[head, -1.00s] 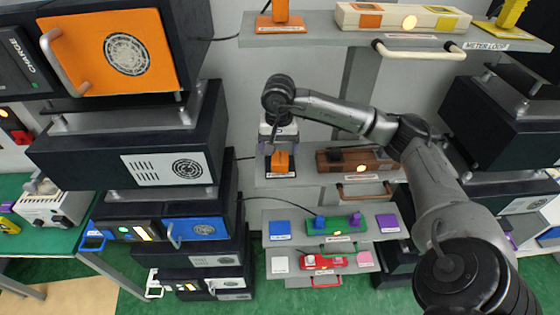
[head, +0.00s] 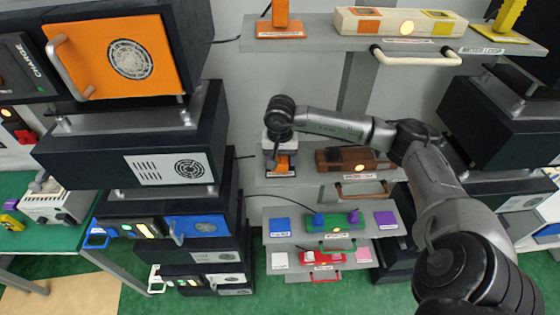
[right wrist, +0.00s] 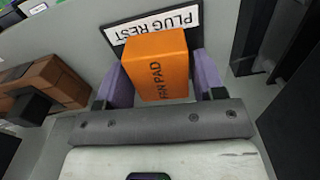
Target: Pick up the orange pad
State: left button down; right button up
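The orange pad (right wrist: 157,66) is a block lettered FAN PAD. It stands on a spot labelled PLUG REST (right wrist: 152,25) on the middle grey shelf. In the head view the pad (head: 284,162) is partly hidden by my right gripper (head: 281,155), which points down over it. In the right wrist view the two purple fingers of my right gripper (right wrist: 160,85) stand on either side of the pad. A small gap shows on the left side; contact on the right side is unclear. My left gripper is out of view.
A brown fixture (head: 345,160) with a handle stands right of the pad. A dark cabinet stack (head: 130,160) rises on the left. A green fixture (head: 335,222) and blue (head: 280,226) and purple (head: 385,219) pads sit on the shelf below.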

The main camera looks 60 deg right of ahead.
aim_at(280, 157)
jog(key=c, duration=0.4)
jog(key=shift+c, duration=0.9)
jog(key=shift+r, duration=0.15)
jog(key=shift+r+b, duration=0.4)
jog(key=shift+r, duration=0.2)
notch_tip(280, 157, up, 2)
jog(key=shift+r+b, duration=0.15)
jog(key=shift+b, duration=0.3)
jog(key=s+d+r+b, duration=0.5)
jog(key=s+r+b, duration=0.1)
jog(key=s, duration=0.4)
jog(key=shift+d+r, duration=0.3)
jog(key=shift+r, duration=0.35)
jog(key=shift+s, duration=0.1)
